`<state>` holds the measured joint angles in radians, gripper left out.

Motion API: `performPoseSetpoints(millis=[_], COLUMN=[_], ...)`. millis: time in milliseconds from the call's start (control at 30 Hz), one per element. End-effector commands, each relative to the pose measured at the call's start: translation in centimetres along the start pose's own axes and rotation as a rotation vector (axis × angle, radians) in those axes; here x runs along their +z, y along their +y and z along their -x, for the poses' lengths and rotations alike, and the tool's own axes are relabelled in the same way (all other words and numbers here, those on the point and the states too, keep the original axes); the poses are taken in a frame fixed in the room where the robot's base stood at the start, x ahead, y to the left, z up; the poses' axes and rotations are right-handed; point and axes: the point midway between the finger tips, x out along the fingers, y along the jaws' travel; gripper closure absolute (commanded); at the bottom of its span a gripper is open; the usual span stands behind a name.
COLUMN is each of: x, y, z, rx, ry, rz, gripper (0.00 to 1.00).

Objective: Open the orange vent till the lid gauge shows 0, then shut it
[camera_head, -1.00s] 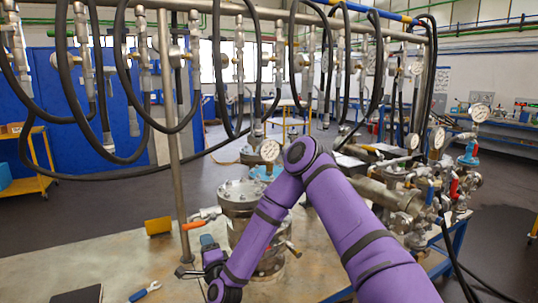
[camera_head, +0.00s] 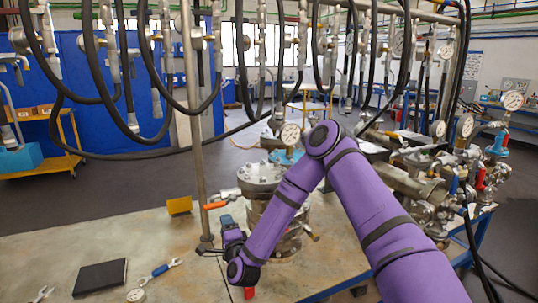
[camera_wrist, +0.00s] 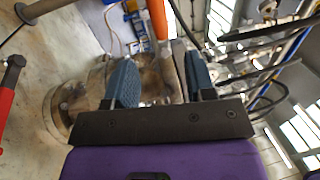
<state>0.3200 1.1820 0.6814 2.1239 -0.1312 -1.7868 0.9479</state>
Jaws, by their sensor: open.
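The flanged steel vessel (camera_head: 262,186) stands on the bench, partly hidden behind my purple arm. A round white-faced gauge (camera_head: 290,135) stands above its lid; its reading is too small to tell. The orange vent lever (camera_head: 215,206) sticks out at the vessel's left side, roughly level. My gripper (camera_head: 226,226) is just below and right of the lever in the head view. In the wrist view my gripper (camera_wrist: 162,72) is open, with blue pads apart, and the orange lever (camera_wrist: 157,18) shows beyond the fingertips. I cannot tell if they touch.
An upright steel post (camera_head: 194,120) stands close left of the lever. Black hoses (camera_head: 170,90) hang above. A yellow block (camera_head: 179,205), a black notebook (camera_head: 100,278) and a blue-handled wrench (camera_head: 160,270) lie on the bench (camera_head: 60,255). More valves and pipes crowd the right.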

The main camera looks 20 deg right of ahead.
Motion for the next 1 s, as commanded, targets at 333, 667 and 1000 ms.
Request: performPoseSetpoints(millis=[333, 667, 1000], x=[-1.6, -5.1, -5.1], y=[-1.0, -0.5, 0.0], z=[-2.9, -3.6, -4.1], rx=[-0.084, -0.031, 0.007], ry=[-0.274, -0.708, -0.794], rz=[-0.06, -0.012, 0.016], gripper=[0.5, 0.5, 0.5])
